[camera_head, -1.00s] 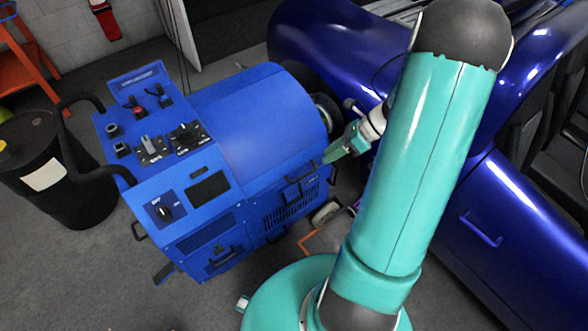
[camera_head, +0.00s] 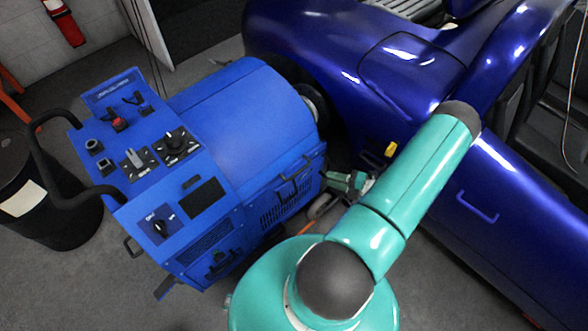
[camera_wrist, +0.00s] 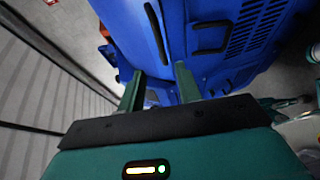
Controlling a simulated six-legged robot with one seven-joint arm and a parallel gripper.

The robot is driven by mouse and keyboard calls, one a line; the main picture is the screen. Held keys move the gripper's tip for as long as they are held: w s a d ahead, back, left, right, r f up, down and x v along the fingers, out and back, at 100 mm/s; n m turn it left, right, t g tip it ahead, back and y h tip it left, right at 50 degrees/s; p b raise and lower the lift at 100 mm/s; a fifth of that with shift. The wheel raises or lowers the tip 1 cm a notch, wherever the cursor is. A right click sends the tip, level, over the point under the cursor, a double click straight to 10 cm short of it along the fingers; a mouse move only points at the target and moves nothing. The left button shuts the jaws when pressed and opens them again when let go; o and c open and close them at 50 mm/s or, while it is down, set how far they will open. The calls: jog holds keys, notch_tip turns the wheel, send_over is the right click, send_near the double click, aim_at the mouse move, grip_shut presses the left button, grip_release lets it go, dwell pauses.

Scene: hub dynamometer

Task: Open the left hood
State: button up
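A dark blue car fills the right of the head view; an outlined panel (camera_head: 408,66) on its front bodywork looks closed and flush. I cannot tell whether this panel is the left hood. My gripper (camera_head: 333,180) is low between the blue dynamometer (camera_head: 235,115) and the car, beside the machine's lower right side, apart from the panel. In the wrist view its two green fingers (camera_wrist: 158,88) are spread apart with nothing held between them. The machine's blue side, with a black handle (camera_wrist: 211,37), lies beyond the fingertips.
A car handle (camera_head: 478,208) and a small yellow piece (camera_head: 391,149) show on the car's side. A black drum (camera_head: 45,200) stands left of the dynamometer. The gap between machine and car is narrow; grey floor is clear at the lower left.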

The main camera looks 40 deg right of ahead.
aim_at(300, 170)
jog(key=x, duration=1.3)
jog(key=shift+w+f, duration=0.1)
jog(key=shift+w, duration=0.05)
jog(key=shift+c, duration=0.4)
grip_shut()
